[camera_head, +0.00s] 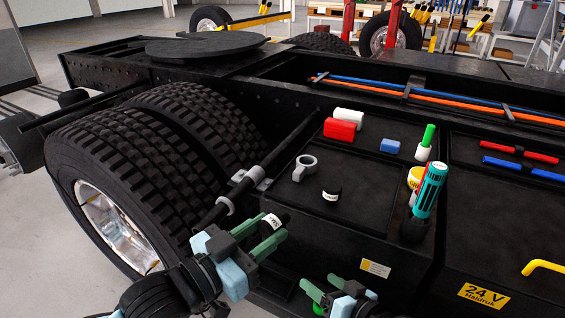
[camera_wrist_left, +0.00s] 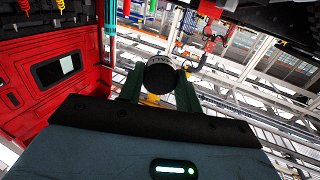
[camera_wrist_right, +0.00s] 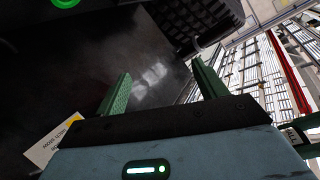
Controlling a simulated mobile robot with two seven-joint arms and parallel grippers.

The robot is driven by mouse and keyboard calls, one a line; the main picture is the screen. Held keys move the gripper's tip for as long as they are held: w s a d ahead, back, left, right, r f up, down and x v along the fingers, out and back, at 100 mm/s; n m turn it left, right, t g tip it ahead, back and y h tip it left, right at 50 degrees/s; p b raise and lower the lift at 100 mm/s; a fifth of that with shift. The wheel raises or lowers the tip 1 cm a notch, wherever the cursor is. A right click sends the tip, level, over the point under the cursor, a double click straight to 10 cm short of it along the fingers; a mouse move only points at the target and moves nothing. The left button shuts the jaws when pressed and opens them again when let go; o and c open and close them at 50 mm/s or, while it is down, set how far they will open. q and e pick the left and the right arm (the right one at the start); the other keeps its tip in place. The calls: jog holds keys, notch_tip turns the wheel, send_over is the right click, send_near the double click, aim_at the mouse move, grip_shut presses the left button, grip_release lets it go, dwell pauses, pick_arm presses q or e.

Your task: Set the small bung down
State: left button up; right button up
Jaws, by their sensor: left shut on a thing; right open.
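A small black bung (camera_head: 270,221) with a white label is in my left gripper (camera_head: 268,236), at the near left corner of the black box. In the left wrist view the bung (camera_wrist_left: 159,75) shows as a dark round end between the green fingertips, which are shut on it. A second black, white-labelled bung (camera_head: 331,195) stands on the box top (camera_head: 362,210). My right gripper (camera_head: 339,284) is open and empty, low in front of the box. In the right wrist view its fingers (camera_wrist_right: 160,85) are wide apart with nothing between them.
Large tyres (camera_head: 130,165) and a black bar (camera_head: 262,165) lie at left. The box top's front middle is bare.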

jog(key=w+a+r+n+g+y, duration=0.1)
jog(key=w+a+r+y, duration=0.15)
jog(key=r, duration=0.45)
jog(key=w+a+r+n+g+y, duration=0.1)
jog(key=w+a+r+n, duration=0.2)
jog(key=r, duration=0.4)
notch_tip(320, 180, up, 20)
jog(key=n+g+h, duration=0.3)
jog(key=g+h, duration=0.5)
jog(key=h, duration=0.3)
send_over(275, 217)
jog(key=s+d+r, duration=0.1)
jog(key=shift+h, duration=0.35)
jog(key=f, duration=0.8)
jog(key=w+a+f, duration=0.1)
jog(key=f, duration=0.3)
jog(key=shift+c, duration=0.4)
